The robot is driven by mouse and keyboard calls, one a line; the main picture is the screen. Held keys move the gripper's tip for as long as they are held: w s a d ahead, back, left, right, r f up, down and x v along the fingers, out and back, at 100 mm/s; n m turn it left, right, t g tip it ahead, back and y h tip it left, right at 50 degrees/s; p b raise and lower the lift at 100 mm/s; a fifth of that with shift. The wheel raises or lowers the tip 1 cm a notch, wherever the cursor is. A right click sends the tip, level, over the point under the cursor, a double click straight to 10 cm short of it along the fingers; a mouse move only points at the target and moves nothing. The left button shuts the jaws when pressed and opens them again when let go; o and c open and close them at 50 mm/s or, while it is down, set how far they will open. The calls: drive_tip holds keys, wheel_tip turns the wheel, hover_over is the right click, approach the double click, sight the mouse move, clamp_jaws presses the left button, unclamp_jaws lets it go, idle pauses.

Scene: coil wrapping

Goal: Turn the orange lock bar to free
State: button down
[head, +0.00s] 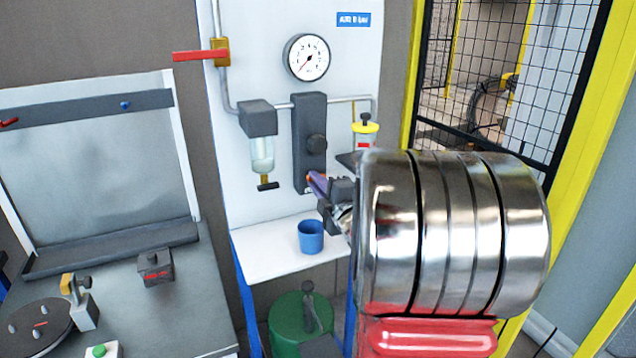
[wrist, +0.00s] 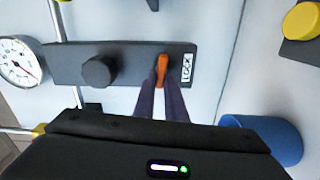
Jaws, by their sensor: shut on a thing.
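The orange lock bar (wrist: 162,64) sits on the dark grey valve block (wrist: 70,66), near the block's end beside a small black-and-white label. In the wrist view the bar points roughly across the block's length. My gripper (wrist: 161,84) is shut on the bar, one finger on each side of its lower part. In the head view my gripper (head: 319,184) reaches the lower end of the upright valve block (head: 308,130). There the bar is mostly hidden by the fingers.
A round black knob (wrist: 98,72) stands out from the block. A blue cup (head: 311,236) stands on the white shelf (head: 265,262) below. A filter bowl (head: 262,152) hangs left of the block and a yellow-capped unit (head: 365,129) is to its right. A gauge (head: 307,57) is above.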

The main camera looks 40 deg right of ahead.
drive_tip(key=shift+a+f+n, duration=0.15)
drive_tip(key=shift+f+n, duration=0.1)
drive_tip(key=shift+n, duration=0.45)
drive_tip(key=c, duration=1.8)
unclamp_jaws()
drive_tip(key=shift+r, duration=0.1)
drive_tip(key=v, duration=1.3)
drive_tip(key=shift+s, duration=0.4)
drive_tip(key=shift+w+a+r, duration=0.1)
